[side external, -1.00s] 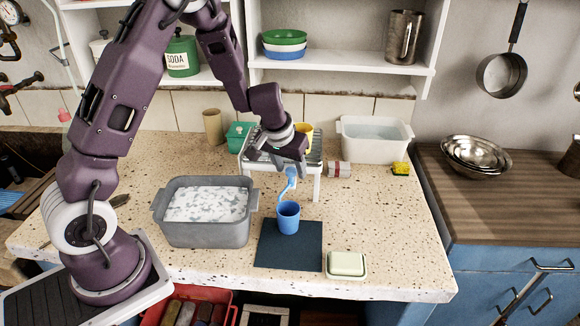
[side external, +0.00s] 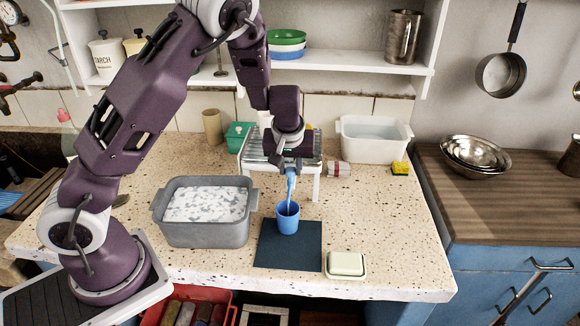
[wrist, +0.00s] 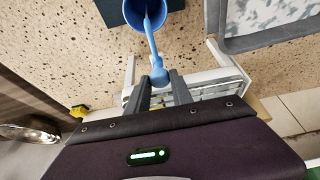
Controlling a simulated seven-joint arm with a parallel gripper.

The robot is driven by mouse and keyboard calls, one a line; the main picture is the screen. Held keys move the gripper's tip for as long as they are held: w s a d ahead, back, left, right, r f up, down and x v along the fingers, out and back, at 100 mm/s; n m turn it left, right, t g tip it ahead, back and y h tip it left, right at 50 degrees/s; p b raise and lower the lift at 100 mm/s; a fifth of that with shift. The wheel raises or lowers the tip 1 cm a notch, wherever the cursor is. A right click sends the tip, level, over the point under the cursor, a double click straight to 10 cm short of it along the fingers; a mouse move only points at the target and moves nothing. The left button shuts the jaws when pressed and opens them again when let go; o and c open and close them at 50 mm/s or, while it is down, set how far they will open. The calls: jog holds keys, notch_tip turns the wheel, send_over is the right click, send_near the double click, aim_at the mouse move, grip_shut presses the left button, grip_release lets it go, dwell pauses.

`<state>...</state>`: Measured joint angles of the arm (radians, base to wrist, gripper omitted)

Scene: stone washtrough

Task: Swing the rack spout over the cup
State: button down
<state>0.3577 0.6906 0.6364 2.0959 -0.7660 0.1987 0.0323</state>
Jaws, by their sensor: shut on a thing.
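The blue cup (side external: 288,222) stands upright at the top edge of the dark mat (side external: 290,248). The white rack (side external: 317,186) stands behind it. The blue spout (side external: 291,185) reaches from the rack's front down to the cup; its lower end appears over the cup's mouth. In the wrist view the spout (wrist: 152,45) runs from between my fingers to the cup (wrist: 146,12). My gripper (wrist: 159,82) is shut on the spout near the rack. In the side view my gripper (side external: 291,170) sits at the rack's front edge and hides part of it.
A grey basin of suds (side external: 206,232) stands left of the cup. A soap dish (side external: 346,264) lies right of the mat. A white tub (side external: 373,140), a sponge (side external: 400,168) and a green container (side external: 239,134) stand farther back. The counter right of the mat is mostly clear.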

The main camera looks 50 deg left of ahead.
aim_at(289, 190)
jog(key=c, duration=1.2)
grip_release()
jog(key=shift+o, duration=0.2)
jog(key=v, duration=0.7)
jog(key=shift+r, duration=0.1)
